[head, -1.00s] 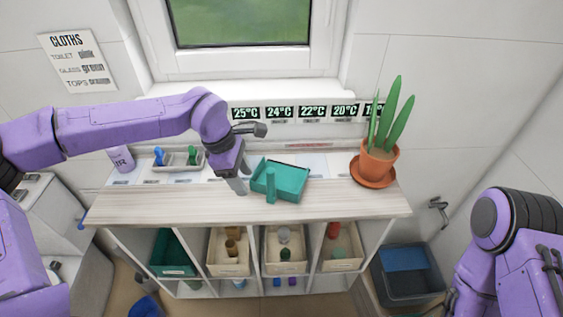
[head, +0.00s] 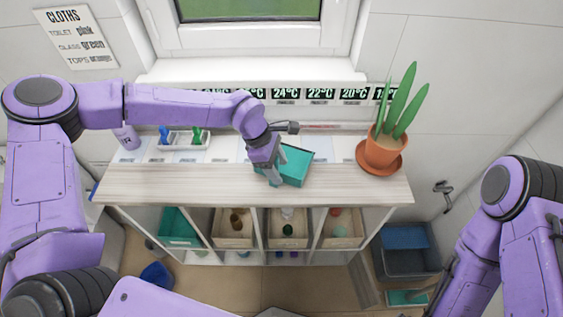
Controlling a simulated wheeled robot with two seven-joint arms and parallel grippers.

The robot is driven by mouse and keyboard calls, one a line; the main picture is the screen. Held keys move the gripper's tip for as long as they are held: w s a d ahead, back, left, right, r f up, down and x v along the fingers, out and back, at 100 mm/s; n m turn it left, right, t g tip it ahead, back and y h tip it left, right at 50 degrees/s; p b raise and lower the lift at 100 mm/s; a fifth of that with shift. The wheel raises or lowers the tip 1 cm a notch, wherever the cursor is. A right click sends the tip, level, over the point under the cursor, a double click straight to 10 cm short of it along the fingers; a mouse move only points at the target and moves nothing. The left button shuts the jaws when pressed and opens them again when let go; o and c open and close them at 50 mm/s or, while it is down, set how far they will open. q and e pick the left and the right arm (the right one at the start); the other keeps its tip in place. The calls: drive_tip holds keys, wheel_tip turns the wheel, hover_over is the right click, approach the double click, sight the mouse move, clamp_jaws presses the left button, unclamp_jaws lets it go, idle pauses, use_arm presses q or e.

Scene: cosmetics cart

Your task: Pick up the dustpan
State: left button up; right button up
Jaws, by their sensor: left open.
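The teal dustpan (head: 297,168) lies on the pale wooden top of the shelf unit, its open pan toward the back right. Its short upright handle, seen at the near left of the pan earlier, is now mostly hidden by my left gripper (head: 271,180). My left gripper points down at that near left side, fingers open at or around the handle. I cannot tell whether the fingers touch it. My right arm is at the right edge, and its gripper is out of the picture.
A potted plant (head: 384,146) on an orange saucer stands at the right end of the top. A grey tray (head: 183,143) with blue and green items and a lilac bottle (head: 127,137) are at the back left. The front of the wooden top (head: 180,186) is clear.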

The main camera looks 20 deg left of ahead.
use_arm(q)
drive_tip(key=shift+s, duration=0.1)
clamp_jaws()
